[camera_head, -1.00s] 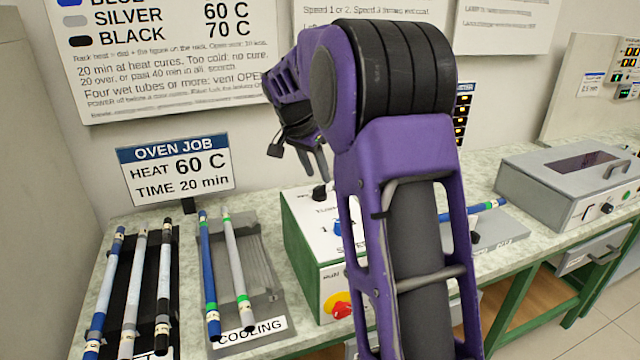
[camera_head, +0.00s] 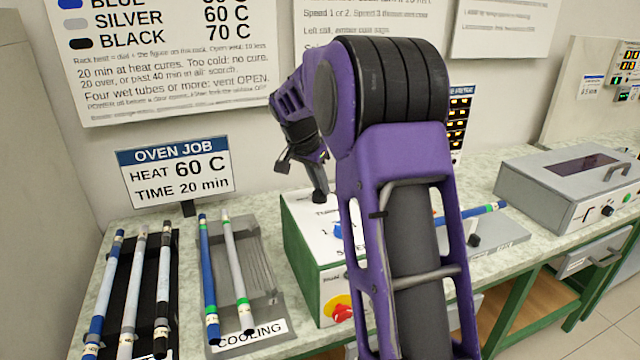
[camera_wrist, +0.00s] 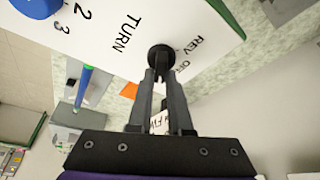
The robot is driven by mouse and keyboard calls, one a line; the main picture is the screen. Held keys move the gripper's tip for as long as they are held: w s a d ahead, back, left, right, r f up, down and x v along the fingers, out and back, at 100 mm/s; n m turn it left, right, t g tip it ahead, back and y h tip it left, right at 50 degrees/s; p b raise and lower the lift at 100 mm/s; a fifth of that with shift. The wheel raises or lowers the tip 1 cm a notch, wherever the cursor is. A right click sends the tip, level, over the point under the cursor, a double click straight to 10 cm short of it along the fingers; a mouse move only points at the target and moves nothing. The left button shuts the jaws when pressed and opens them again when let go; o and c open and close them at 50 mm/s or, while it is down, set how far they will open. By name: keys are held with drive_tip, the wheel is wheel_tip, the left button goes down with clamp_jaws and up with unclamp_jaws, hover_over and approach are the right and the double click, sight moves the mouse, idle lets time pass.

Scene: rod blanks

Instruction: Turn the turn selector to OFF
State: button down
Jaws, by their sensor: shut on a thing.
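The turn selector (camera_wrist: 161,58) is a round black knob on the white top panel (camera_wrist: 110,40) of the green machine. In the wrist view, lettering around it reads TURN, REV and OFF, and part of another label shows between the fingers. My gripper (camera_wrist: 161,75) is shut on the selector, its fingertips against the knob. In the head view my gripper (camera_head: 320,194) reaches down to the top of the machine (camera_head: 305,250). The knob is mostly hidden there, and its pointer direction cannot be told.
A blue knob (camera_wrist: 38,5) marked with numbers is on the same panel. A red stop button (camera_head: 342,312) is on the front face. A cooling rack (camera_head: 262,275) with two rods and a rack with several rods stand at left. A grey oven-like box (camera_head: 570,185) stands at right.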

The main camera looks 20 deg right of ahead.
idle(0.4)
drive_tip(key=n+t, duration=0.1)
drive_tip(key=n, duration=0.2)
drive_tip(key=n+y, duration=0.1)
drive_tip(key=n, duration=0.1)
drive_tip(key=shift+r+n+t+p, duration=0.1)
drive_tip(key=shift+n+t+p, duration=0.3)
drive_tip(key=n+y+p, duration=0.1)
drive_tip(key=n, duration=0.2)
drive_tip(key=shift+y, duration=0.3)
drive_tip(key=shift+n+t+y+p, duration=0.3)
drive_tip(key=shift+n+y+p, duration=0.35)
drive_tip(key=shift+n, duration=0.75)
drive_tip(key=c, duration=0.8)
unclamp_jaws()
drive_tip(key=shift+c, duration=0.2)
